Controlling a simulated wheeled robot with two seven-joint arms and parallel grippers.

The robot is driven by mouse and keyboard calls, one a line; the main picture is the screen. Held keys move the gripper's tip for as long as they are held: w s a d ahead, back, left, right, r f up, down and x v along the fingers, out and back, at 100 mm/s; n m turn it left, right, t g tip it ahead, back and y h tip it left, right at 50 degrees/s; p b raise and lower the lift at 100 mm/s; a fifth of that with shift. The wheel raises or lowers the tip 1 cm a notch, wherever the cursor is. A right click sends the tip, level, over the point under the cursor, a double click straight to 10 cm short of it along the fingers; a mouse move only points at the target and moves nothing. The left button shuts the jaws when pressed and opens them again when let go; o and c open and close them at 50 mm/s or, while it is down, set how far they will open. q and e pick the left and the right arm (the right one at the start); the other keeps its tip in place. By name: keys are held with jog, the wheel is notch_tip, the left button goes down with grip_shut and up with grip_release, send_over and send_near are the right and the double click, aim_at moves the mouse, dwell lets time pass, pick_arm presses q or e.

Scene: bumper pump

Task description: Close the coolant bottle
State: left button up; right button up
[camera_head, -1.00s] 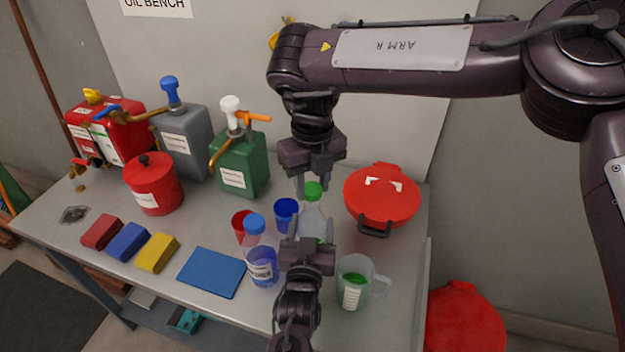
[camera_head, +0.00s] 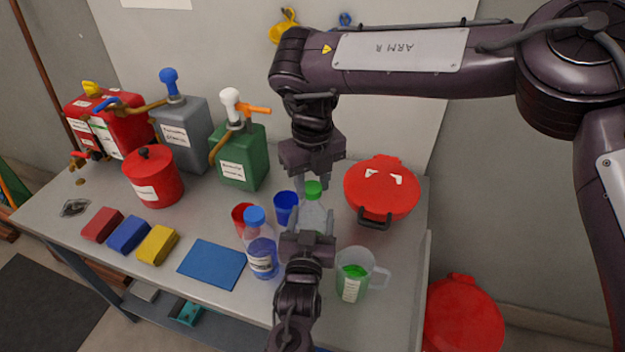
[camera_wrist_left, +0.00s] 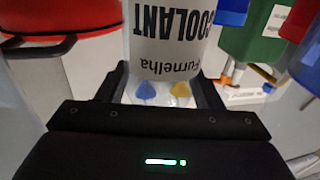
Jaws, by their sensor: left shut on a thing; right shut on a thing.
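The coolant bottle (camera_head: 314,216) stands at the middle of the bench, clear with a green cap (camera_head: 313,188). My left gripper (camera_head: 307,234) is shut around the bottle's body from the front. In the left wrist view the bottle (camera_wrist_left: 172,45) sits between the fingers, its COOLANT label upside down. My right gripper (camera_head: 313,180) points down from above, its fingers shut on the green cap. The cap appears to sit at the bottle's neck; whether it is seated or threaded cannot be told. The bottle's lower part is hidden behind my left gripper.
A blue-capped bottle (camera_head: 260,247) stands close left, with a red cup (camera_head: 240,214) and blue cup (camera_head: 286,206) behind. A jug with green liquid (camera_head: 353,278) stands right front. A red lidded pan (camera_head: 382,190) is right behind. Cans (camera_head: 240,158) line the back.

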jog(key=shift+f, duration=0.55)
